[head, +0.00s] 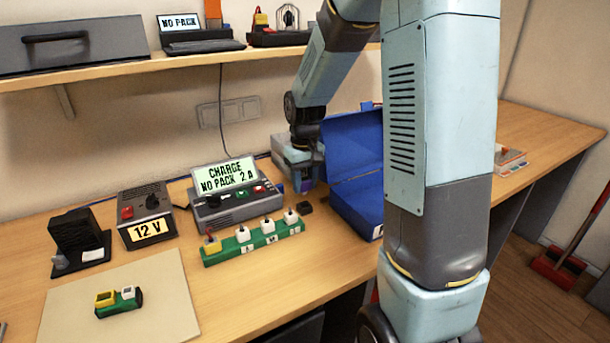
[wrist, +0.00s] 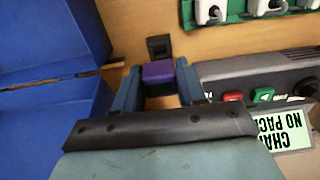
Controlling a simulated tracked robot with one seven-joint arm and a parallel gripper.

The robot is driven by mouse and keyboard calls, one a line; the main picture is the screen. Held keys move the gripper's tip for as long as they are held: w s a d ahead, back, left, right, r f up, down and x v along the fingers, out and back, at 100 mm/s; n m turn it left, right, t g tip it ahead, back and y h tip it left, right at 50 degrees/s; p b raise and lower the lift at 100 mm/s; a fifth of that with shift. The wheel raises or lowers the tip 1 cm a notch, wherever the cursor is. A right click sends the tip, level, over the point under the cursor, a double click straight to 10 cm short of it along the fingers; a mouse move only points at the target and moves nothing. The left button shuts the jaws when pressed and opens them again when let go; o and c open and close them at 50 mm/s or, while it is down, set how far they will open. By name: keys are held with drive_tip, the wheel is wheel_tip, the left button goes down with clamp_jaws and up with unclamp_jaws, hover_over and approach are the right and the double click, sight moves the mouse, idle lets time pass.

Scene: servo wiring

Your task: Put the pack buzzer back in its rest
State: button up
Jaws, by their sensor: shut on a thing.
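The pack buzzer (wrist: 158,72), a small purple block with a dark front face, is between my gripper's (wrist: 158,84) two blue-grey fingers in the wrist view. My gripper is shut on it. In the head view my gripper (head: 303,186) hangs above the bench between the charger and the blue case, with a bit of purple showing. A small black block with a square recess, seemingly the rest (wrist: 159,47), lies on the bench just beyond the buzzer in the wrist view. It also shows in the head view (head: 305,208). I cannot tell the height of the buzzer above the bench.
The charger (head: 232,205), reading "CHARGE NO PACK 2 A", stands left of my gripper. An open blue case (head: 355,185) stands close on its right. A green strip (head: 255,243) with several plugs lies in front. A 12 V box (head: 146,215) is farther left.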

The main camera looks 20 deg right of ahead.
sight(305, 190)
drive_tip(key=shift+f, duration=1.3)
drive_tip(key=shift+f, duration=1.3)
idle(1.1)
drive_tip(key=o, duration=1.1)
wheel_tip(305, 190, up, 14)
drive_tip(key=shift+f, duration=0.15)
